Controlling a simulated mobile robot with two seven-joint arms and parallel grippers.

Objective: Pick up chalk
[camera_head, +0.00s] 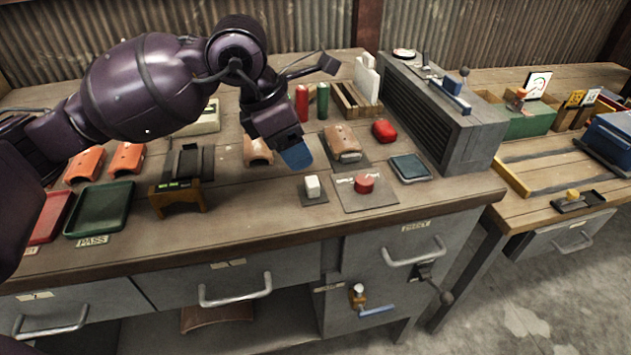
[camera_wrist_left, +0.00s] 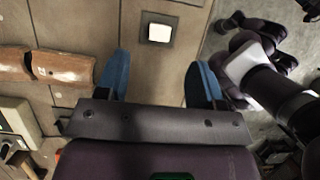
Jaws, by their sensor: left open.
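A small white block (camera_head: 312,186), which looks like the chalk, sits on a dark square pad near the front edge of the wooden workbench (camera_head: 270,222). In the left wrist view the white block (camera_wrist_left: 159,32) shows at the top, beyond the fingertips and roughly centred between them. My left gripper (camera_head: 298,156) is above the bench, up and a little left of the block in the head view. Its blue fingers (camera_wrist_left: 161,76) are wide apart with nothing between them. My right gripper does not show clearly in either view.
A red button (camera_head: 364,183) on a plate stands right of the white block. A brown curved piece (camera_head: 342,139) and a red object (camera_head: 384,130) lie behind. A green PASS tray (camera_head: 99,209) and a small wooden stand (camera_head: 177,195) are left. A grey vented box (camera_head: 440,115) blocks the right.

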